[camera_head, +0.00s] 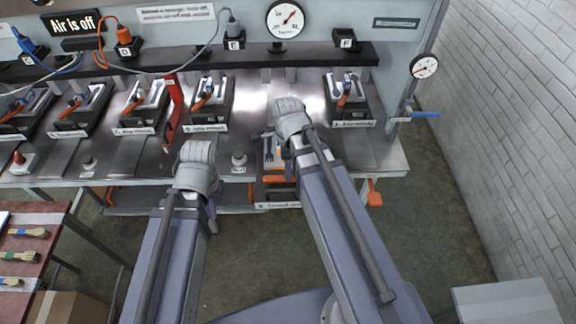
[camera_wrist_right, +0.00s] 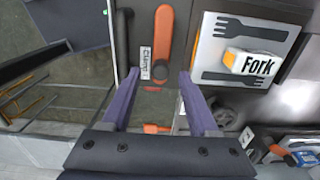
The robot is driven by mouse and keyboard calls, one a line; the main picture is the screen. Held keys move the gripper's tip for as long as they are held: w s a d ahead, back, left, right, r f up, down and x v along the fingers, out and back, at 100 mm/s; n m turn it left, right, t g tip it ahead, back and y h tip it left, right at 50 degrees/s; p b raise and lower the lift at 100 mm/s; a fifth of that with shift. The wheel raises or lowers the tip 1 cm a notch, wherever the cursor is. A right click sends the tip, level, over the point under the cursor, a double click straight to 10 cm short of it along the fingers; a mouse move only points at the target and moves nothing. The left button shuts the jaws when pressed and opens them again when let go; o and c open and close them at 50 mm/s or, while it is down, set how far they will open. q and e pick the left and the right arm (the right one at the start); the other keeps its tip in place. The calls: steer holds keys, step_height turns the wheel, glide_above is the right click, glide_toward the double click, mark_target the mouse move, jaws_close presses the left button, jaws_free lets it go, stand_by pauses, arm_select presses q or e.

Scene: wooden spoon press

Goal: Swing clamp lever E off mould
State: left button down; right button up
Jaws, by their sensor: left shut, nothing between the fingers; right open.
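An orange clamp lever (camera_wrist_right: 163,42) lies along a dark strip next to a small white label that reads "Clamp"; its letter is hard to read. Beside it is a pale mould plate (camera_wrist_right: 215,45) with dark fork shapes and a block marked "Fork" (camera_wrist_right: 252,63). The plate shows partly in the head view (camera_head: 270,150), behind my right wrist. My right gripper (camera_wrist_right: 157,74) is open and empty, its fingertips on either side of the lever's lower end and the label, seen from above; contact cannot be told. My left gripper (camera_head: 211,210) is shut and empty, in front of the bench, mostly hidden by its wrist.
Several other mould stations with orange levers line the bench, one (camera_head: 348,98) to the right and one (camera_head: 210,98) behind. A blue-handled valve (camera_head: 424,114) is at the right end.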

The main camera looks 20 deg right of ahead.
step_height(320, 180, up, 6)
steer(key=p, duration=0.4)
steer(key=shift+f+p, duration=0.15)
steer(key=shift+p, duration=0.25)
arm_select(q)
step_height(320, 180, up, 6)
steer(key=shift+f, duration=0.15)
arm_select(e)
steer(key=shift+s+a+f, duration=0.1)
steer(key=shift+a, duration=0.05)
arm_select(q)
steer(key=shift+f+b, duration=2.05)
arm_select(e)
steer(key=s+a+f+n, duration=0.2)
steer(key=a+n, duration=0.4)
steer(key=n, duration=0.6)
steer(key=s+a+f+n+h, duration=0.1)
steer(key=s+a+n, duration=0.4)
steer(key=n, duration=0.8)
steer(key=shift+s+a+f, duration=0.3)
steer(key=shift+a+f, duration=0.1)
steer(key=shift+a, duration=0.05)
